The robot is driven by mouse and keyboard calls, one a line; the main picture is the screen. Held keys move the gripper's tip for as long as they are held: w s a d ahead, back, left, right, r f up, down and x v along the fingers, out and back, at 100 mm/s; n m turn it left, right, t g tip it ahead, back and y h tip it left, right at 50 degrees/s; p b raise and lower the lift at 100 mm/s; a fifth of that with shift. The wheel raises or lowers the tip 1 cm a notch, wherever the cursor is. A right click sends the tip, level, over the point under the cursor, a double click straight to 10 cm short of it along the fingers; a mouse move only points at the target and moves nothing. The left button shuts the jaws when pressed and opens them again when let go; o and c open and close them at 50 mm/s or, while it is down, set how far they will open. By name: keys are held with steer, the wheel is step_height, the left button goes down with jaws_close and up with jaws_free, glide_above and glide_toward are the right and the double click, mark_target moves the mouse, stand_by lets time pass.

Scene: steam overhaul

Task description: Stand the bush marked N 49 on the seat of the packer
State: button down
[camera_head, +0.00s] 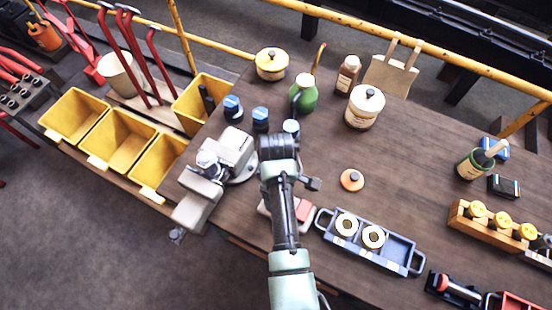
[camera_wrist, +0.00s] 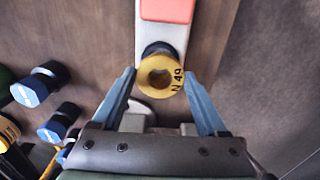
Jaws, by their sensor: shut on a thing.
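The bush marked N 49 (camera_wrist: 160,76) is a yellow ring with a dark hole, seen from above in the wrist view. My gripper (camera_wrist: 159,74) has its two blue fingers on either side of it and is shut on it. A dark round part (camera_wrist: 158,47) shows just beyond the bush, over a pale bar with a red pad, which I take for the packer (camera_wrist: 175,35). I cannot tell whether the bush rests on it or is held above. In the head view the packer's red pad (camera_head: 305,210) shows beside my arm, which hides the bush and my fingers.
A blue-grey tray (camera_head: 398,252) with two more bushes stands right of my arm. A grey vise (camera_head: 232,148) stands to the left, and blue-capped bottles (camera_head: 260,118) behind. Yellow bins (camera_head: 122,137) line the left.

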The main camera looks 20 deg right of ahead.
steer(key=shift+f+b, duration=0.7)
steer(key=shift+f, duration=0.35)
stand_by(0.4)
jaws_free()
step_height(320, 180, up, 9)
steer(key=p, duration=0.9)
stand_by(0.7)
